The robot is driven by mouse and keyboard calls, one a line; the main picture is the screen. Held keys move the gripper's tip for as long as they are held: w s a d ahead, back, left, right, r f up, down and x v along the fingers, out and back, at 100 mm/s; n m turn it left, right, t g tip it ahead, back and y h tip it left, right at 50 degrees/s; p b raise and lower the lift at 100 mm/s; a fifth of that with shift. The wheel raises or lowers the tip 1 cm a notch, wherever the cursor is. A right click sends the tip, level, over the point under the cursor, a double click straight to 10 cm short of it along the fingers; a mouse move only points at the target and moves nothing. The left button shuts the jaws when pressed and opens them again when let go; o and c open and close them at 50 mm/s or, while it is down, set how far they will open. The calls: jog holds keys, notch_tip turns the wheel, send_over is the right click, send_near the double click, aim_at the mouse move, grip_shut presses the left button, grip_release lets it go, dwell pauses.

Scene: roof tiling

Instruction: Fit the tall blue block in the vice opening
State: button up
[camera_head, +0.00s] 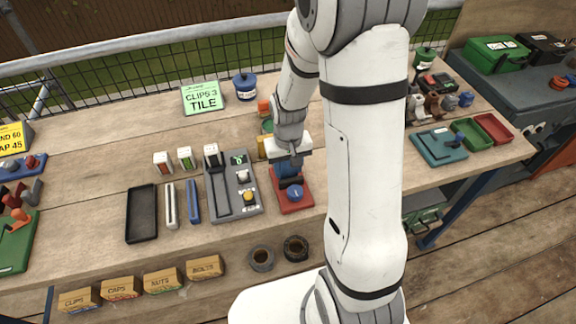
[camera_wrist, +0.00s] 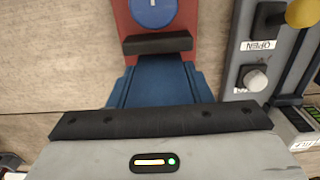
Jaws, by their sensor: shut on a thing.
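My gripper (camera_head: 289,158) points down over the small red vice (camera_head: 303,203) and is shut on the tall blue block (camera_head: 288,169). In the wrist view the blue block (camera_wrist: 155,84) shows between my gripper's dark edge and the vice's dark jaw bar (camera_wrist: 157,43). The vice's round blue knob (camera_head: 295,193) is at its near end, and the knob shows at the top of the wrist view (camera_wrist: 152,10). My fingertips and the block's lower end are hidden, so I cannot tell whether the block is seated in the opening.
A grey control panel (camera_head: 222,205) with knobs and a slot stands just left of the vice. A black tray (camera_head: 142,214), a white bar (camera_head: 171,205) and a blue bar (camera_head: 193,201) lie further left. A yellow thing (camera_head: 262,147) is close behind my gripper.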

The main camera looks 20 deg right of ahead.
jog(key=o, duration=1.1)
jog(key=shift+c, duration=0.2)
jog(key=shift+r+p, duration=2.45)
jog(key=shift+r, duration=1.1)
jog(key=shift+r, duration=0.2)
jog(key=s+r+t, duration=0.3)
jog(key=s+r, duration=1.1)
jog(key=r, duration=0.4)
jog(key=shift+s, duration=0.15)
